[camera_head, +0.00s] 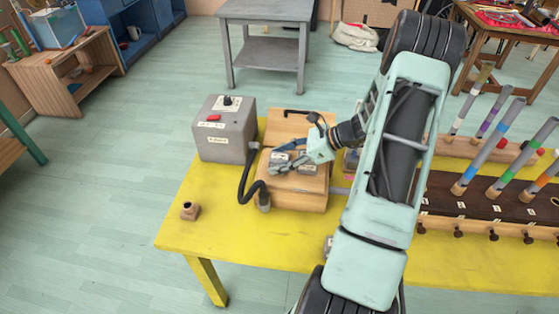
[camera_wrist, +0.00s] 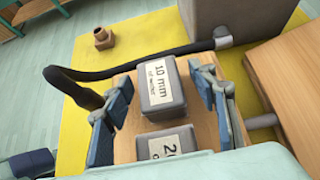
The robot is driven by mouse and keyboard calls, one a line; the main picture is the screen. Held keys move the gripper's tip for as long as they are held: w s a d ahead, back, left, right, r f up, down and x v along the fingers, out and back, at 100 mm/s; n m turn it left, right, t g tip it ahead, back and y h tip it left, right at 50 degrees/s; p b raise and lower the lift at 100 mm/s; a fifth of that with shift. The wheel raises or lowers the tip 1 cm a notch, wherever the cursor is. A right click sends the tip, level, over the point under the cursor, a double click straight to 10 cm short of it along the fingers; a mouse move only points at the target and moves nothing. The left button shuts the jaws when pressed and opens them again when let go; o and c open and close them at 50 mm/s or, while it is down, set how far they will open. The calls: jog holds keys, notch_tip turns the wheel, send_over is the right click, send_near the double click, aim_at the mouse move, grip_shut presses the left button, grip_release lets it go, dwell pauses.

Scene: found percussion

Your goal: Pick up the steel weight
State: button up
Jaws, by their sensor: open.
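A grey, metal-looking block with a white label reading "10 mm" (camera_wrist: 165,95) stands on a wooden box top (camera_head: 296,190). A second grey block, its label starting with "2" (camera_wrist: 168,146), stands close to it on the same top. Which of them is the steel weight I cannot tell. My gripper (camera_wrist: 163,103) is open, with blue-padded fingers to the left and right of the "10 mm" block. Gaps show on both sides. In the head view my gripper (camera_head: 286,156) hangs low over the box top, partly covering the blocks.
A grey control box (camera_head: 225,135) with a red button stands left of the wooden box. A black hose (camera_head: 243,180) curves beside it. A small brown fitting (camera_head: 190,211) sits on the yellow table (camera_head: 220,238). A rack with coloured tubes (camera_head: 480,205) is at right.

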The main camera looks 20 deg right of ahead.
jog(key=shift+c, duration=0.3)
grip_shut()
jog(key=shift+r, duration=0.1)
